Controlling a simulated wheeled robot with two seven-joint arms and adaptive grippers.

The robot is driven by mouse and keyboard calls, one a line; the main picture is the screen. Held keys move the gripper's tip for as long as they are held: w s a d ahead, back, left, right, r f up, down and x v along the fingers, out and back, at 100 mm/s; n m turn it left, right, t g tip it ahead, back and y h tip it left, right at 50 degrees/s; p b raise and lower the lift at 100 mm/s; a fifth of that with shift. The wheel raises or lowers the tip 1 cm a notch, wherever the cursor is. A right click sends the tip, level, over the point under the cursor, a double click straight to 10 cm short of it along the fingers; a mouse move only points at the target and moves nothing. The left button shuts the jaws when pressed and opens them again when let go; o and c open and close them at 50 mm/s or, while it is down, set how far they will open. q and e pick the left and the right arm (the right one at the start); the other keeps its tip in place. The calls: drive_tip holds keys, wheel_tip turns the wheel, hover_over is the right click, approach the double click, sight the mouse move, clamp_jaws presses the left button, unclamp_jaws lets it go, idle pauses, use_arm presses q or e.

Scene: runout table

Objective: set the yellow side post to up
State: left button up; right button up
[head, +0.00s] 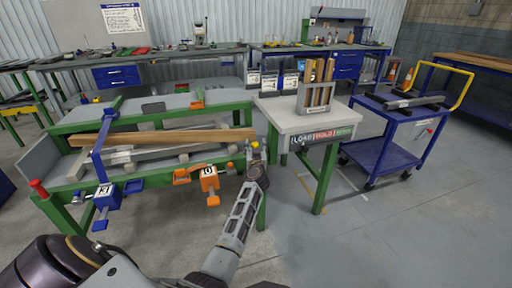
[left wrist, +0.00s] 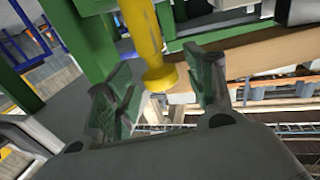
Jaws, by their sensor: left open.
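The yellow side post (head: 255,145) is at the right end of the green runout table (head: 72,128), mostly hidden behind my left gripper (head: 257,163) in the head view. In the left wrist view the yellow post (left wrist: 146,35) is a round bar with a wider knob at its end. My left gripper (left wrist: 163,95) is open, with one finger on each side of the knob. The knob appears between or just beyond the fingertips; I cannot tell if they touch it. I cannot tell whether the post is up or down. My right gripper is not in view.
Long timber (head: 170,137) lies along the green table. A blue clamp post (head: 98,160) and an orange one (head: 209,183) are on its front side. A white-topped table (head: 300,120) with a rack (head: 318,95) adjoins at right, then a blue cart (head: 388,135). The floor at right is clear.

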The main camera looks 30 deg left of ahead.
use_arm(q)
drive_tip(key=shift+r, duration=0.1)
clamp_jaws()
idle(0.3)
drive_tip(key=shift+r, duration=0.15)
